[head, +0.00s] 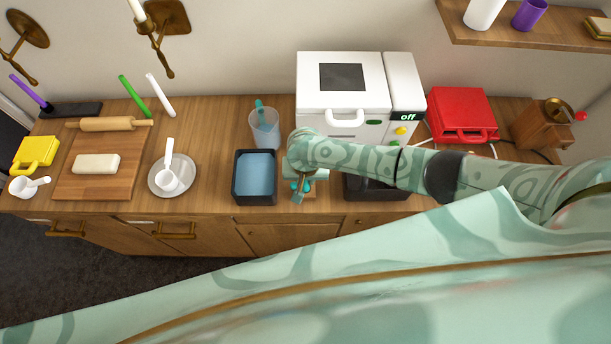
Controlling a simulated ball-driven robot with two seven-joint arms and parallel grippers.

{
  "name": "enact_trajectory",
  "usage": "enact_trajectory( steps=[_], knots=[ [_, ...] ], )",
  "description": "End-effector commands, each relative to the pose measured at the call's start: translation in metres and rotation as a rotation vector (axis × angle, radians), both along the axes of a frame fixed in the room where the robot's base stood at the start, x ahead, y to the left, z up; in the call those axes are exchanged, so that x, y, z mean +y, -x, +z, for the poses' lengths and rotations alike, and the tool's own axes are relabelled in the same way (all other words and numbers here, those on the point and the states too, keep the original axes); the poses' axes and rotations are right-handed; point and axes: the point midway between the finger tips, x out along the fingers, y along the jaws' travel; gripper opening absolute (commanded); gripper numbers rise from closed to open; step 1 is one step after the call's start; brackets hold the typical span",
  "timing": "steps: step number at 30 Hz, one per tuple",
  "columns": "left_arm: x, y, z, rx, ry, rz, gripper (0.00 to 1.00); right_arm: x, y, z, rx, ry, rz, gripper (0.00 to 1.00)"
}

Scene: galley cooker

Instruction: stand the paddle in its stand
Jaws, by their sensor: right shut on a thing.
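My right gripper (301,188) reaches in from the right and points down over the counter, between the blue-filled dark tub and the white machine. It is shut on a small teal piece (306,186), which looks like the paddle; the fingers hide most of it. A small wooden block (310,192), which may be the stand, shows partly under and beside the gripper. I cannot tell whether the teal piece touches it or is in it. My left gripper is not in view.
The dark tub (237,192) stands close left of the gripper, with a clear jug (264,131) behind. The white machine (318,92) reads "off". A dark tray (375,193) lies partly under my arm. A saucer (186,184) and wooden board (88,182) are further left.

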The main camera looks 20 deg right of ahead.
Motion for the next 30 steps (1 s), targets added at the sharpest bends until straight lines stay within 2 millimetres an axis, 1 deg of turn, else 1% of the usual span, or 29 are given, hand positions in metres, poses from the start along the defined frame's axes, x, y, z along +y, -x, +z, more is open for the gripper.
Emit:
enact_trajectory(
  steps=[15,16,17,18,24,25,26,27,28,30],
  knots=[
    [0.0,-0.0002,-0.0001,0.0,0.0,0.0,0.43,0.0001,0.0005,-0.0015,0.001,0.0,0.0,0.0],
    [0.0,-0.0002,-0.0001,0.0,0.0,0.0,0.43,0.0001,0.0004,-0.0016,0.001,0.0,0.0,0.26],
    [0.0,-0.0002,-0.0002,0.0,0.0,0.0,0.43,0.0001,0.0004,-0.0016,0.001,0.0,0.0,0.34],
    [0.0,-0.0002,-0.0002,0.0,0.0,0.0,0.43,0.0001,0.0004,-0.0016,0.001,0.0,0.0,0.46],
    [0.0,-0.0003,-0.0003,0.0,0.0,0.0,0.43,0.0001,0.0003,-0.0016,0.001,0.0,0.0,0.46],
    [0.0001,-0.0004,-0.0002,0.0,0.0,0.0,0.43,0.0,0.0003,-0.0016,0.001,0.0,0.0,0.52],
    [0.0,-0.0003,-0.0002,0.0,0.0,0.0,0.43,0.0,0.0003,-0.0016,0.001,0.0,0.0,0.6],
    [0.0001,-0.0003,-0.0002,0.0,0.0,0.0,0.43,0.0,0.0003,-0.0016,0.001,0.0,0.0,0.71],
    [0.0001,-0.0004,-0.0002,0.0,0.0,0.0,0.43,0.0,0.0003,-0.0016,0.001,0.0,0.0,0.73],
    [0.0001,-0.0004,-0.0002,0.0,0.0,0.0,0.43,0.0,0.0002,-0.0015,0.0,0.0,0.0,0.73]
  ],
)
